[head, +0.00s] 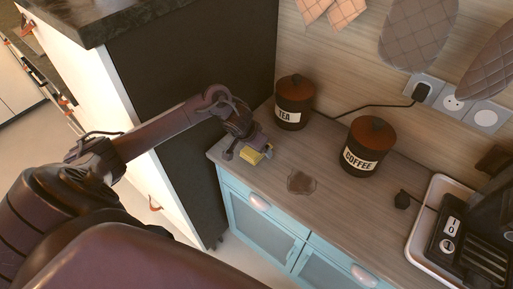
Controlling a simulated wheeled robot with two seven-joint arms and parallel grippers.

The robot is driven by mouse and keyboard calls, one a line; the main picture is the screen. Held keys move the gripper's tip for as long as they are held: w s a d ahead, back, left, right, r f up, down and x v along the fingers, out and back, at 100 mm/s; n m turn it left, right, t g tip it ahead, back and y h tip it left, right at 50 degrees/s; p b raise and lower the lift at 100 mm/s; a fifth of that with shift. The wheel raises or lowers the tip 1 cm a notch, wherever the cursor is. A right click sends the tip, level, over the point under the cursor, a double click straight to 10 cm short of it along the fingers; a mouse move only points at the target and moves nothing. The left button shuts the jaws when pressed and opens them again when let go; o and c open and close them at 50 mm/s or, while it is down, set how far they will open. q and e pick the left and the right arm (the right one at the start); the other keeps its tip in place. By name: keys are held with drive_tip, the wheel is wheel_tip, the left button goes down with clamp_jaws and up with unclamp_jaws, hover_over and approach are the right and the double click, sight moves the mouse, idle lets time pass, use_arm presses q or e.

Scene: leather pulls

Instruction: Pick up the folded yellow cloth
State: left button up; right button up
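The folded yellow cloth (251,156) is small and lies at the left end of the wooden counter, near its front corner. My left arm reaches in from the left, and its gripper (248,154) is right at the cloth, with dark finger parts to either side of it. The gripper and wrist hide part of the cloth. I cannot tell whether the fingers touch or press it. My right gripper is not in view.
A TEA canister (294,102) stands just behind my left gripper, and a COFFEE canister (367,147) is further right. A brownish patch (301,183) lies on the counter (335,195). A toaster (470,245) sits on a tray at right. A tall dark cabinet side (195,75) borders the counter's left.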

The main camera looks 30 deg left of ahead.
use_arm(q)
drive_tip(key=c, duration=1.1)
